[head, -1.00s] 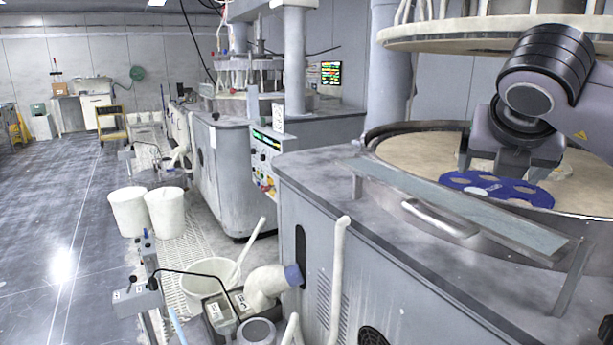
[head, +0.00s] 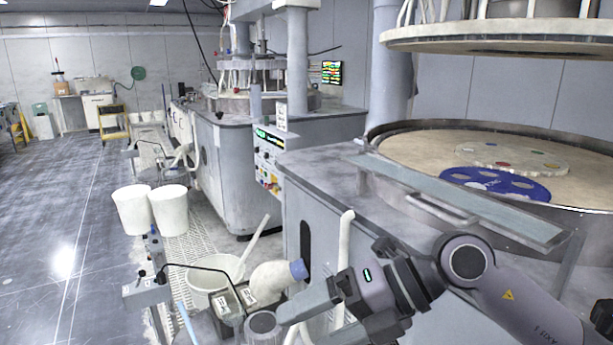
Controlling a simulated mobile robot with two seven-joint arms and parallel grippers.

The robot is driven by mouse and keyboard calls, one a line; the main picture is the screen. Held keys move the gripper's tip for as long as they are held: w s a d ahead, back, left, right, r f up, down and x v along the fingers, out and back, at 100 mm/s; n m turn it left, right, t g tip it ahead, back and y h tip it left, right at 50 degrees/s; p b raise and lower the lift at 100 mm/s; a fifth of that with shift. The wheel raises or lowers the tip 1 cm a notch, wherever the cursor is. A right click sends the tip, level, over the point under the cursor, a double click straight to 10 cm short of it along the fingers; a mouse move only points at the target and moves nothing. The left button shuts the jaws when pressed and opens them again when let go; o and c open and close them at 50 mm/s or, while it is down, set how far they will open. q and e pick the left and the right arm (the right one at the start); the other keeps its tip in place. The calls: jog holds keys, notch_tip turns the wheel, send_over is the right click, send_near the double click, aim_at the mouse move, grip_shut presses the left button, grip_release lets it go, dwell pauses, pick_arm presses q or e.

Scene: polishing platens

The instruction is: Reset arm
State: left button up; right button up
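My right arm comes in from the lower right, and my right gripper (head: 312,318) hangs low in front of the grey machine housing, pointing left. Its fingers look spread apart, with nothing seen between them; the lower finger is partly cut off by the frame. A blue disc with round holes (head: 495,184) lies flat on the beige platen (head: 430,150) of the near polishing machine, well away from my gripper. My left gripper is not in view.
The near machine's grey top (head: 330,165) has a long sloped ledge with a handle (head: 435,211). A pale disc with coloured spots (head: 512,158) lies farther back on the platen. An upper plate (head: 500,35) hangs above.

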jog(key=w+d+f+m+t+h, duration=0.1)
jog(key=d+f+m+t, duration=0.45)
jog(key=m+t, duration=0.6)
jog(key=w+d+f+m+t+h, duration=0.1)
jog(key=d+f+m+t, duration=0.45)
jog(key=m, duration=1.05)
jog(key=s+d+f+m+g+h, duration=0.3)
jog(key=s+f, duration=0.4)
jog(key=f, duration=0.4)
jog(key=s+d+f+m+g+h, duration=0.3)
jog(key=s+f, duration=0.4)
jog(key=f, duration=0.4)
jog(key=shift+s+d+f+m+h, duration=0.35)
jog(key=shift+d+m+h, duration=0.5)
jog(key=shift+m, duration=0.3)
